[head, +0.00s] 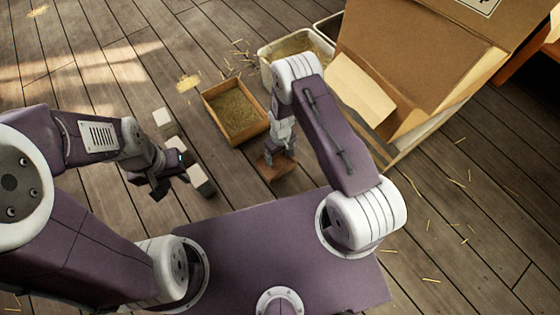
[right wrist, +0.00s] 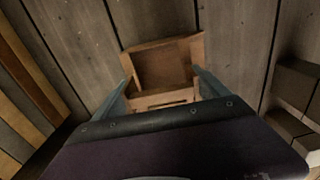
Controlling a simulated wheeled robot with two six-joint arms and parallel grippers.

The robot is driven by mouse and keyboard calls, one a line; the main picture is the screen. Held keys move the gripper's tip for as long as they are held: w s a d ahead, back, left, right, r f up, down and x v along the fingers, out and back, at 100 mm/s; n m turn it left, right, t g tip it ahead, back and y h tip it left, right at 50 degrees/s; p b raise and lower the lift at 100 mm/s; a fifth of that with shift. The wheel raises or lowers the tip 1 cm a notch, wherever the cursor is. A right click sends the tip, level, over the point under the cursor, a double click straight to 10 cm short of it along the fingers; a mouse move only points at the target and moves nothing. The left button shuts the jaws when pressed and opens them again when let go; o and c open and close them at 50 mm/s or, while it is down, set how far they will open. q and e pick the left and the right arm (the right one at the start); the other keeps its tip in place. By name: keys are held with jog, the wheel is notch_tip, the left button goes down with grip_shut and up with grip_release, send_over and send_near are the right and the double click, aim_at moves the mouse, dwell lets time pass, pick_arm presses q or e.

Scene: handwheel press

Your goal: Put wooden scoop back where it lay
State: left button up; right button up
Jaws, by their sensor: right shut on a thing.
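The wooden scoop (head: 272,168) is a reddish-brown, box-shaped tool at the right gripper, low over the plank floor. In the right wrist view the scoop (right wrist: 162,66) shows its hollow pan facing up between my fingers. My right gripper (head: 280,150) is shut on the scoop; its fingers (right wrist: 160,92) flank the scoop's near end. Whether the scoop touches the floor I cannot tell. My left gripper (head: 172,185) is away to the left by pale blocks, its dark fingers apart and nothing seen between them.
A wooden tray (head: 262,126) with straw-like filling lies just beyond the scoop. A pale bin (head: 268,72) and a large cardboard-coloured box (head: 410,60) stand behind and right. Pale blocks (head: 162,117) stand on the floor at left.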

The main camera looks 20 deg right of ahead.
notch_tip(320, 180, down, 4)
jog(key=b, duration=0.4)
jog(key=shift+f, duration=0.2)
jog(key=shift+r+p, duration=0.3)
jog(key=shift+f, duration=0.2)
jog(key=o, duration=1.2)
jog(key=shift+o, duration=0.2)
notch_tip(320, 180, up, 12)
jog(key=p, duration=0.9)
jog(key=shift+r, duration=0.25)
notch_tip(320, 180, up, 9)
jog(key=m, duration=0.1)
send_over(280, 164)
jog(key=d, duration=0.1)
jog(key=s+d+r+m+t, duration=0.1)
jog(key=s+d+r+m, duration=0.2)
jog(key=s+r, duration=1)
notch_tip(280, 164, up, 4)
jog(key=shift+s+f, duration=0.2)
jog(key=shift+s, duration=0.05)
